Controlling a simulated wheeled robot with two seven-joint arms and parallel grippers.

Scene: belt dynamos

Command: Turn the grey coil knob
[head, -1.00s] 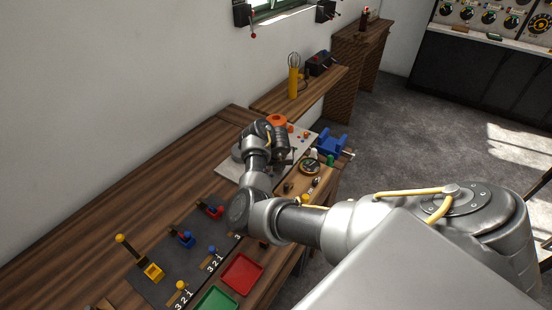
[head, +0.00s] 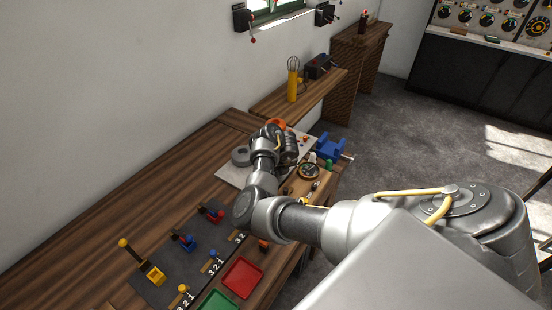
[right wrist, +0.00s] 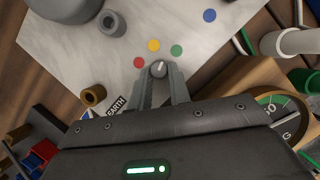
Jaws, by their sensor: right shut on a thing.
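The grey coil knob (right wrist: 159,69) shows in the right wrist view on a pale board (right wrist: 110,45), with a light pointer line on top. Coloured dots, red (right wrist: 138,62), yellow (right wrist: 154,45) and green (right wrist: 176,50), lie in an arc beyond it. My right gripper (right wrist: 160,80) is shut on the knob, with a finger on each side of it. In the head view the right gripper (head: 287,150) is over the board, and my arm hides the knob. My left gripper is not in view.
A grey cylinder (head: 241,155) stands on the board. A round dial (head: 309,171) and a blue clamp-like object (head: 330,146) are to the right. Levers and red (head: 243,277) and green (head: 218,302) trays are nearer. The bench's left part is clear.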

